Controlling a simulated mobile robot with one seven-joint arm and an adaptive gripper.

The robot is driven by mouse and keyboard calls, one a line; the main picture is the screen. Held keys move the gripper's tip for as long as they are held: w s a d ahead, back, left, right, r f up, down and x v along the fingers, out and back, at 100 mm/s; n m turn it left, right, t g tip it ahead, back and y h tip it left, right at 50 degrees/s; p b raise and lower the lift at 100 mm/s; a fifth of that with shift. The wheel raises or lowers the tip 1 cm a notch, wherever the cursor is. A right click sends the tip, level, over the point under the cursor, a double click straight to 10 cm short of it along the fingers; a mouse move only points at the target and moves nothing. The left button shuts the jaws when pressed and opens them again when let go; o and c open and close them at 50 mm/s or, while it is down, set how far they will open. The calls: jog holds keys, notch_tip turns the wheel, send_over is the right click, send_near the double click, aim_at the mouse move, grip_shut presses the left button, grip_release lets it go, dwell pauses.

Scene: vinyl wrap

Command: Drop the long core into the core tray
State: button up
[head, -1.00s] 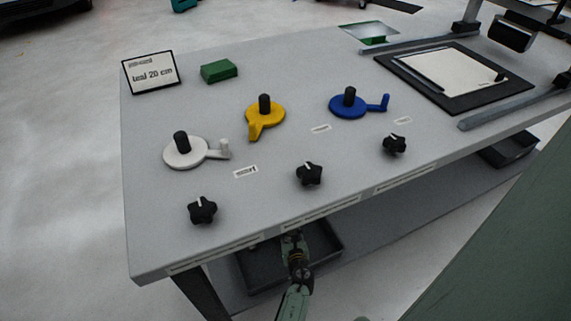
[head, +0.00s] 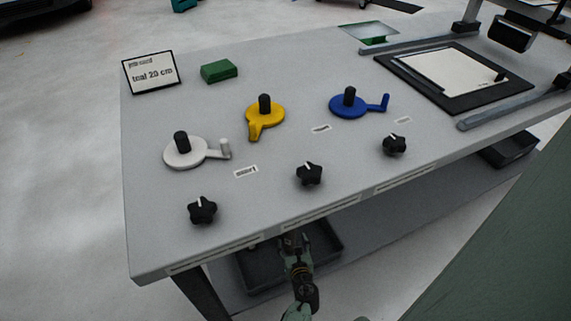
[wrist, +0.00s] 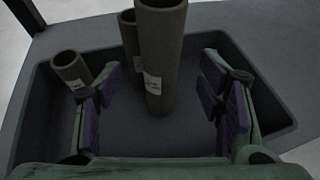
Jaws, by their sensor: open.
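The core tray (wrist: 270,95) is a dark shallow bin with a raised rim. It also shows under the table in the head view (head: 330,238). In the wrist view three grey-brown cores show at the tray: a tall labelled one (wrist: 163,60) in front, one (wrist: 129,38) partly hidden behind it, and a shorter one (wrist: 70,68) at the left. The tall one looks longest and is upright, its lower end over the tray floor; I cannot tell whether it touches. My gripper (wrist: 165,100) is open, its fingers apart on either side of the tall core. It shows small in the head view (head: 291,240).
The table (head: 225,235) overhangs the tray. On it are white (head: 184,155), yellow (head: 262,115) and blue (head: 350,106) cranks, black knobs, a green block (head: 219,71), a sign (head: 151,72) and a cutting mat (head: 470,95).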

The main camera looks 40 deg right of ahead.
jog(key=v, duration=0.6)
dwell(0.3)
